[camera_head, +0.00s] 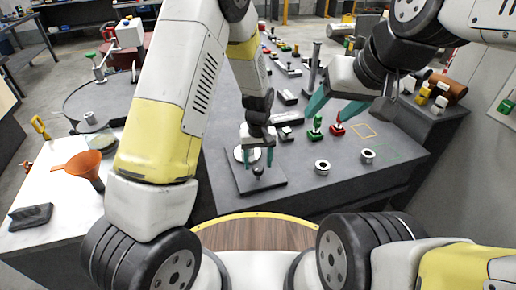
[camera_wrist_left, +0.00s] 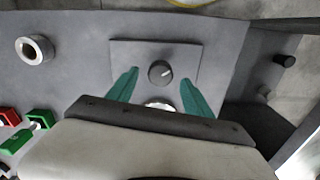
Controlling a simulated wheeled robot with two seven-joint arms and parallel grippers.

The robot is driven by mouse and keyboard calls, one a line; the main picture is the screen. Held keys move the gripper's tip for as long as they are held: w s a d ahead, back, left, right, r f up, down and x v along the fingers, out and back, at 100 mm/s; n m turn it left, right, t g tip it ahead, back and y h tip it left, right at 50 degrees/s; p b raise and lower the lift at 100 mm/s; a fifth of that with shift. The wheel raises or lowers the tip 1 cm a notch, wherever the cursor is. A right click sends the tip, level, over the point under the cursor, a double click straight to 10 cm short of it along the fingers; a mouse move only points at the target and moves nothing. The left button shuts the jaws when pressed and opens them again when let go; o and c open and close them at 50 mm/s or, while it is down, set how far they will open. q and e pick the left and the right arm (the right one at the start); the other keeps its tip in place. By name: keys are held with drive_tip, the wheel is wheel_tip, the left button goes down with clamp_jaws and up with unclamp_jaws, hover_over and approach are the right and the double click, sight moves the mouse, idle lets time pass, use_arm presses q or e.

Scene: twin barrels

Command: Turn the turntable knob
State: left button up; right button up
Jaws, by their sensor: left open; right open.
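The turntable knob (camera_head: 258,171) is a small round black knob on a dark square plate (camera_head: 274,184) near the table's front left. In the left wrist view, the knob (camera_wrist_left: 160,73) shows a pale pointer line on top. A silver disc (camera_head: 240,154) sits behind it on the plate, partly hidden by my left gripper (camera_head: 260,160). That gripper is open and points down at the knob; in the wrist view its teal fingers (camera_wrist_left: 160,80) lie on either side of it. I cannot tell their height above the plate. My right gripper (camera_head: 324,116) is open and empty, above the table at the right.
A green-based part (camera_head: 315,129) and a red-based part (camera_head: 337,126) stand below my right gripper. Two metal rings (camera_head: 322,167) (camera_head: 368,156) lie near the front edge. An orange funnel (camera_head: 86,168) is on the white table at left. The front right tabletop is mostly clear.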

sight(258, 168)
use_arm(q)
wheel_tip(258, 168, up, 6)
drive_tip(key=shift+f, duration=0.1)
idle(0.4)
